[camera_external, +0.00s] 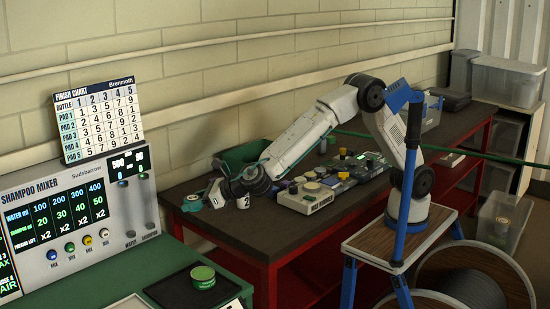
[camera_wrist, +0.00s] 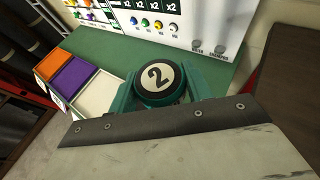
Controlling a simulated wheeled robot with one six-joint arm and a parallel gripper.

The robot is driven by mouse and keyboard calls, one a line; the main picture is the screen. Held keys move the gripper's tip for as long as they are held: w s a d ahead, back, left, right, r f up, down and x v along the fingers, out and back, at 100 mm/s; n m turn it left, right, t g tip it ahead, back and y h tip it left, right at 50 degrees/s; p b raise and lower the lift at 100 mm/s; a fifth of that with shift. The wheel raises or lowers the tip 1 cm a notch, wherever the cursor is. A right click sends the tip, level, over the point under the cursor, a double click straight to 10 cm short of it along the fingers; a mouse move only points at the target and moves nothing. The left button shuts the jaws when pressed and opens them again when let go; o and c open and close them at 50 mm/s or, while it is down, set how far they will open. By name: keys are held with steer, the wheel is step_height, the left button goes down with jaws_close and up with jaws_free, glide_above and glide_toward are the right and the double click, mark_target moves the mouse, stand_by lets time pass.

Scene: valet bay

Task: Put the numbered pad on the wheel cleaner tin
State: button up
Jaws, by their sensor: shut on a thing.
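My gripper (camera_wrist: 166,88) has teal fingers, shut on a round black pad (camera_wrist: 159,77) with a white disc and the number 2. The number faces the wrist camera. In the external view my gripper (camera_external: 192,204) is in the air at the left end of the dark bench, behind and above the green counter; the pad is too small to make out there. A round green tin (camera_external: 203,277), likely the wheel cleaner tin, stands on a black mat on that counter, nearer the external camera and apart from my gripper. I cannot pick out the tin in the wrist view.
The shampoo mixer panel (camera_external: 80,218) stands at the back of the green counter (camera_external: 150,277), with a finish chart (camera_external: 100,118) above. Orange and purple trays (camera_wrist: 70,77) lie beside a pale one. Several small items crowd the dark bench (camera_external: 275,222). A blue-railed step (camera_external: 400,232) stands in front.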

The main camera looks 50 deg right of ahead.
steer(key=s+a, duration=0.3)
steer(key=s, duration=0.2)
glide_above(203, 273)
steer(key=shift+n+g, duration=0.3)
step_height(203, 273, down, 16)
steer(key=shift+r, duration=0.15)
steer(key=shift+f, duration=2.3)
steer(key=shift+f, duration=0.1)
steer(key=o, duration=0.9)
steer(key=shift+o, duration=0.2)
